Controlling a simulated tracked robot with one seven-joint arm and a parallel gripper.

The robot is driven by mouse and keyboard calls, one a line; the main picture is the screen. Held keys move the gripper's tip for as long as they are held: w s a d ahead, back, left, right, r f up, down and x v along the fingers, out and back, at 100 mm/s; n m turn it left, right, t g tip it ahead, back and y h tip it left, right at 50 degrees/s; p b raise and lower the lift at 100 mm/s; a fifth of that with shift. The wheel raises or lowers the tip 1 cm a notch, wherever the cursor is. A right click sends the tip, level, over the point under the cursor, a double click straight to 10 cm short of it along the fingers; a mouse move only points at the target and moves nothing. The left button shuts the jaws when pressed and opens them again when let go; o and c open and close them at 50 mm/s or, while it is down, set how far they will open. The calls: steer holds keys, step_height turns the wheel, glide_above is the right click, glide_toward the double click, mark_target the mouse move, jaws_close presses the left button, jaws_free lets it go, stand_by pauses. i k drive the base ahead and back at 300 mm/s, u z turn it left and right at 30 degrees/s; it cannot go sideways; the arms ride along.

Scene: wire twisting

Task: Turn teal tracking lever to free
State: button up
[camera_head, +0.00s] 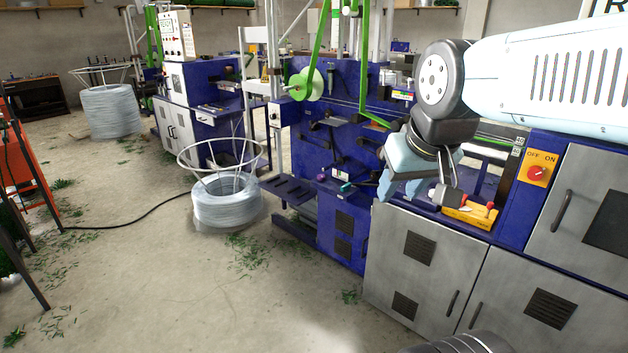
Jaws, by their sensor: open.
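A small teal lever (347,187) sits on the front of the blue machine (345,212), near the middle of the view. It is too small to read its position or any marking. My gripper (398,188) hangs from the arm to the right of the teal lever, apart from it. Its light blue jaws point down and are open, with nothing seen between them. The jaws hide part of the machine behind them.
A purple knob (321,177) is left of the teal lever. Right of my gripper, a yellow block (468,214) with red parts stands on the bench. A red OFF/ON switch (537,173) is further right. A wire coil (228,206) stands on the floor; open floor lies left.

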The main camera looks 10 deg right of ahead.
mark_target(344, 188)
steer(key=u, duration=0.15)
steer(key=i, duration=1.9)
steer(key=z, duration=0.7)
steer(key=k, duration=0.85)
steer(key=z, duration=0.2)
steer(key=i, duration=0.85)
steer(key=u, duration=0.15)
